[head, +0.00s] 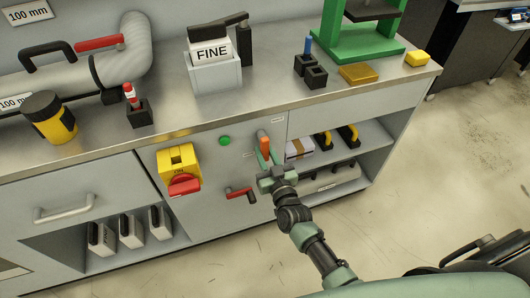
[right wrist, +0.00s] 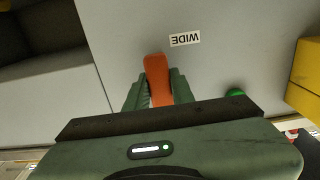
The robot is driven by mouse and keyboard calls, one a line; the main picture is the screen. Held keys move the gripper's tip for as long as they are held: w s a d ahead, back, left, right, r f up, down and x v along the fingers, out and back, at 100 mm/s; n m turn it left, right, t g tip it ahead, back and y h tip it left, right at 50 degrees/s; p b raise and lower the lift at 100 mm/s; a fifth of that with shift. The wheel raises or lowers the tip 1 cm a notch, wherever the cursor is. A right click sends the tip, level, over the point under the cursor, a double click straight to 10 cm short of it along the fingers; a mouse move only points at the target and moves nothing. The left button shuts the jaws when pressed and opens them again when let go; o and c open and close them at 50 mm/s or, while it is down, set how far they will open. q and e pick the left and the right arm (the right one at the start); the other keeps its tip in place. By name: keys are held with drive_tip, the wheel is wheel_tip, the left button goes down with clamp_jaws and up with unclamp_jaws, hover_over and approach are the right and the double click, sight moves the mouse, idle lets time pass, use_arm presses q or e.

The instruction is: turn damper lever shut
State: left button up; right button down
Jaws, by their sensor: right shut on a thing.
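An orange lever (head: 263,143) sits on the front panel of the cabinet, below the bench top; I take it as the damper lever. My right gripper (head: 266,158) is shut on it, one green finger on each side. In the right wrist view the orange lever (right wrist: 157,80) stands between the fingers of my right gripper (right wrist: 157,90), and its free end points near a label (right wrist: 185,39) reading WIDE. The lever's base is hidden by the gripper. A second small label (head: 248,154) lies left of the lever, too small to read. My left gripper is out of view.
Left of the lever are a green button (head: 224,141) and a yellow switch box (head: 178,160) with a red knob. A red lever (head: 240,194) sits below. An open shelf (head: 358,151) with yellow-and-black tools is to the right. The floor in front is clear.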

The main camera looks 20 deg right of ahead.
drive_tip(key=shift+d, duration=0.1)
idle(0.5)
drive_tip(key=d+n+p, duration=0.1)
drive_tip(key=n, duration=0.1)
drive_tip(key=d+r+n+p, duration=0.1)
drive_tip(key=n, duration=0.2)
drive_tip(key=d+n+p, duration=0.1)
drive_tip(key=n+p, duration=0.1)
drive_tip(key=n, duration=0.1)
drive_tip(key=shift+r, duration=0.2)
drive_tip(key=n, duration=0.2)
drive_tip(key=d+r+n+p, duration=0.1)
drive_tip(key=n, duration=0.2)
drive_tip(key=shift+d+r, duration=0.1)
drive_tip(key=shift+r, duration=0.1)
drive_tip(key=shift+d+r+n, duration=0.15)
drive_tip(key=shift+r+n, duration=0.35)
drive_tip(key=shift+n, duration=0.75)
drive_tip(key=shift+d+r+n, duration=0.1)
drive_tip(key=shift+r+n, duration=0.35)
drive_tip(key=shift+n, duration=0.8)
drive_tip(key=c, duration=1.2)
unclamp_jaws()
drive_tip(key=s, duration=0.7)
drive_tip(key=shift+s+b, duration=0.3)
drive_tip(key=shift+s, duration=0.05)
